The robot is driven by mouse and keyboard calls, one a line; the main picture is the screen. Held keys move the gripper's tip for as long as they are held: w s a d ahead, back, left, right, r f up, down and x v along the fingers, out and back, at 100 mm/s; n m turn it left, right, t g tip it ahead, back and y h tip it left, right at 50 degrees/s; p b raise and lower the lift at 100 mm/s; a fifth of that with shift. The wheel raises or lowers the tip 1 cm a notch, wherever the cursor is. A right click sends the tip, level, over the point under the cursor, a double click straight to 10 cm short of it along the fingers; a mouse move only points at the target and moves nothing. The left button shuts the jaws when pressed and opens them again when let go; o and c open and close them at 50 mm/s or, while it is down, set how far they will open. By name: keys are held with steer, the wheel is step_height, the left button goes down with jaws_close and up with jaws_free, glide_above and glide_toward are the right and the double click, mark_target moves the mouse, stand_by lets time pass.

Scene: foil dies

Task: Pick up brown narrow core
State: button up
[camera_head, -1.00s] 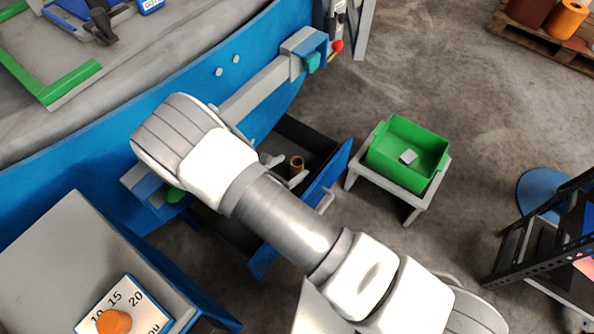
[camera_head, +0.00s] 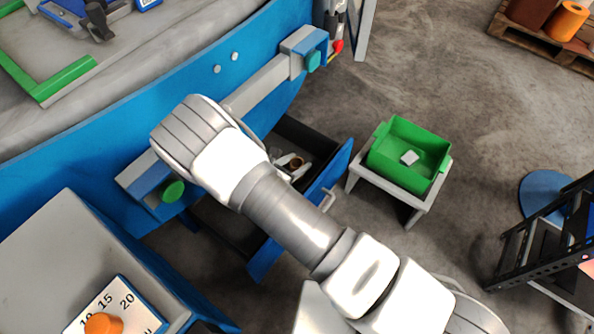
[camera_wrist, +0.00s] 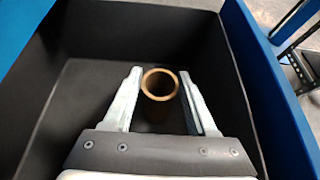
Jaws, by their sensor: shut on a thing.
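The brown narrow core (camera_wrist: 160,112) is a short hollow tube standing upright in the open drawer, its round open end facing up in the wrist view. My gripper (camera_wrist: 160,80) has one finger on each side of it and is shut on it. In the head view the core (camera_head: 296,162) shows as a small brown ring at my gripper (camera_head: 290,167), partly hidden by the fingers. I cannot tell whether its lower end touches the drawer floor.
The dark drawer (camera_wrist: 85,88) has walls around the gripper, and its blue front (camera_head: 310,205) carries a handle. A green bin (camera_head: 425,152) with a small light block inside stands on a grey stand (camera_head: 408,203) to the right.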

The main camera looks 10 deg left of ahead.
steer(key=shift+c, duration=1.1)
